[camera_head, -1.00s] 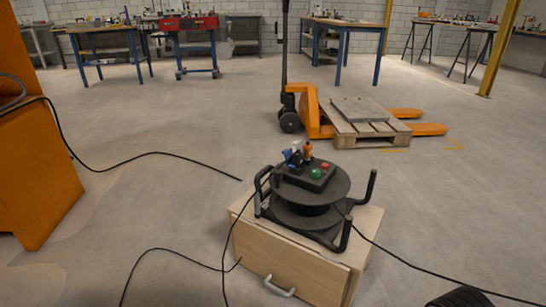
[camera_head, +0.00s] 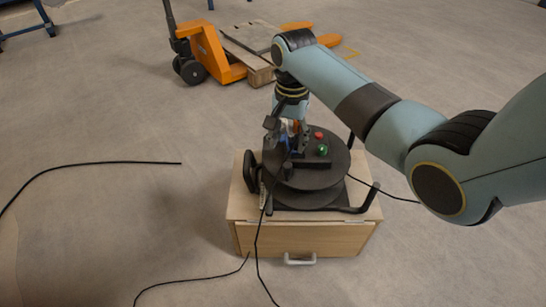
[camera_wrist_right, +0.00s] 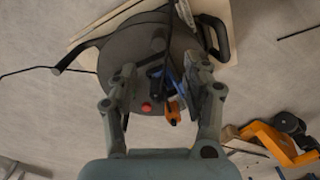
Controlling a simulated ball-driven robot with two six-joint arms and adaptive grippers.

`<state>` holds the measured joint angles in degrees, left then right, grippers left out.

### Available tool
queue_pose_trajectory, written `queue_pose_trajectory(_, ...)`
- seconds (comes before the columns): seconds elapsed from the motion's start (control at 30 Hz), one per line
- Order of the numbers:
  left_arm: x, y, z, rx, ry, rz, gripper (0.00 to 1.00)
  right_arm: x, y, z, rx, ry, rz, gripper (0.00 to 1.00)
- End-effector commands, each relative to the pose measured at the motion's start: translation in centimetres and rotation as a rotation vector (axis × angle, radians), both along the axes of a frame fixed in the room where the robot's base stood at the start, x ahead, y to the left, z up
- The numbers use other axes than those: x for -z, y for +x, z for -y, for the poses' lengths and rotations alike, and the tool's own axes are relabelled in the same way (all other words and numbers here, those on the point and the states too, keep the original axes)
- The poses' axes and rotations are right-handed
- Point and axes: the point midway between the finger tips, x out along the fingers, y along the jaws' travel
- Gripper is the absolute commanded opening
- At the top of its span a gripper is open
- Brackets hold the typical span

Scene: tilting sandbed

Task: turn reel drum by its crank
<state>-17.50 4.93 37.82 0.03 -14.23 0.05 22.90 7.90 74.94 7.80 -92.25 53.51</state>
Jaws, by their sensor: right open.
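The black reel drum (camera_head: 332,171) lies flat in a black tubular frame on a wooden box (camera_head: 300,238). On its top sit a black block with a red button (camera_head: 319,135) and a green button (camera_head: 322,150), and blue and orange parts. I cannot pick out the crank with certainty. My right gripper (camera_head: 286,140) is over the left part of the drum top, partly hiding it. In the right wrist view my open gripper (camera_wrist_right: 160,78) spans part of the drum (camera_wrist_right: 125,55), with the blue part (camera_wrist_right: 174,82) and orange part (camera_wrist_right: 173,113) between or below its fingers. Contact is unclear.
Black cables (camera_head: 110,162) run across the floor and hang over the box front. An orange pallet jack (camera_head: 210,55) with a wooden pallet stands behind. The box has a white handle (camera_head: 300,260). The floor to the left is mostly clear.

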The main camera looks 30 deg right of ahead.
Motion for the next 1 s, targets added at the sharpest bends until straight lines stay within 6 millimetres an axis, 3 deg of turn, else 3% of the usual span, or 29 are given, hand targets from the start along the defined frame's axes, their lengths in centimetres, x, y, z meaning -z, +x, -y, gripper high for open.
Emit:
queue_pose_trajectory(0.3, 2.3, 1.0, -1.0, 0.005, 0.012, -0.007, 0.4, 6.3, -0.2, 0.0, 0.0, 0.0, -0.006, 0.49)
queue_pose_trajectory(0.5, 3.3, 1.7, -1.5, 0.009, 0.02, -0.013, 0.4, 9.5, -0.2, 0.0, -0.001, -0.001, -0.004, 0.49)
queue_pose_trajectory(0.67, 3.5, 2.1, -1.8, 0.01, 0.022, -0.012, 0.4, 10.5, -0.1, 0.0, -0.002, 0.0, -0.002, 0.49)
queue_pose_trajectory(0.97, 3.4, 2.2, -1.8, 0.011, 0.023, -0.012, 0.4, 10.5, 0.0, -0.1, -0.002, -0.001, 0.001, 0.49)
queue_pose_trajectory(1.0, 3.4, 2.2, -1.8, 0.011, 0.023, -0.012, 0.4, 10.5, 0.0, -0.1, -0.002, -0.001, 0.001, 0.43)
